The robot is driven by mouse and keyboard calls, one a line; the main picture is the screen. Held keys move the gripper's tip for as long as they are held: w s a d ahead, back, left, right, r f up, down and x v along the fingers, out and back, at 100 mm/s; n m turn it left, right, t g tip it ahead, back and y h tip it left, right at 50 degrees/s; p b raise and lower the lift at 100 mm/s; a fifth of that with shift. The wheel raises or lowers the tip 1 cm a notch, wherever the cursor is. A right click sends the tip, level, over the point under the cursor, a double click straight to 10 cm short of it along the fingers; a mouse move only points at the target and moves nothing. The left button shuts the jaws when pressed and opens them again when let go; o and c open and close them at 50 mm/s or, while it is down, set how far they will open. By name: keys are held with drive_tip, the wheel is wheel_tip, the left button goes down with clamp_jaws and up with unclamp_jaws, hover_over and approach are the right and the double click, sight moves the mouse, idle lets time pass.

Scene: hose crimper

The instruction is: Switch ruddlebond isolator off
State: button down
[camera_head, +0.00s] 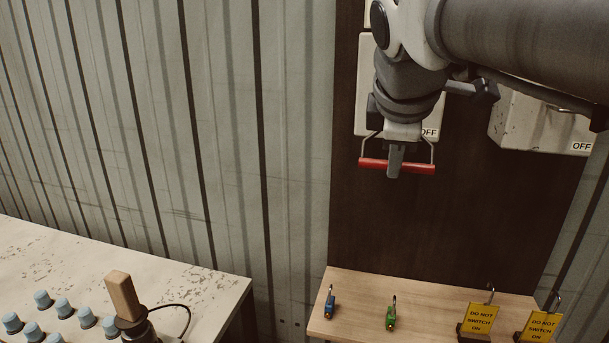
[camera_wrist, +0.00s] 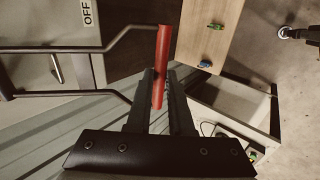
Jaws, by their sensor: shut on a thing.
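A pale isolator box (camera_head: 366,92) hangs on a dark board, mostly hidden behind my arm. An "OFF" label (camera_head: 430,132) shows at its lower right, and also in the wrist view (camera_wrist: 88,12). Its red handle bar (camera_head: 420,168), on two bent metal arms, hangs level just below the box's lower edge. My gripper (camera_head: 396,166) is shut on the middle of this bar; in the wrist view the red bar (camera_wrist: 164,48) passes between the fingers. No name is readable on the box, so I cannot tell whether it is ruddlebond.
A second isolator box (camera_head: 525,120) with an "OFF" label stands right. A wooden shelf (camera_head: 350,318) below carries a blue padlock (camera_head: 330,306), a green padlock (camera_head: 390,318) and two yellow "DO NOT SWITCH ON" tags (camera_head: 480,318). A worn bench (camera_head: 190,285) is lower left.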

drive_tip(key=w+d+f+t+h+b, duration=0.1)
drive_tip(key=w+f+t+b, duration=0.2)
drive_tip(key=w+b, duration=0.2)
drive_tip(key=w+d+f+t+h+b, duration=0.1)
drive_tip(key=w+b, duration=0.4)
drive_tip(key=b, duration=0.5)
drive_tip(key=shift+w+d+f+t+b, duration=0.3)
drive_tip(key=shift+d+f+t, duration=0.45)
drive_tip(key=shift+f+t, duration=0.3)
drive_tip(key=c, duration=0.9)
unclamp_jaws()
drive_tip(key=shift+o, duration=0.5)
drive_tip(key=shift+r, duration=0.1)
drive_tip(key=shift+s+r, duration=0.15)
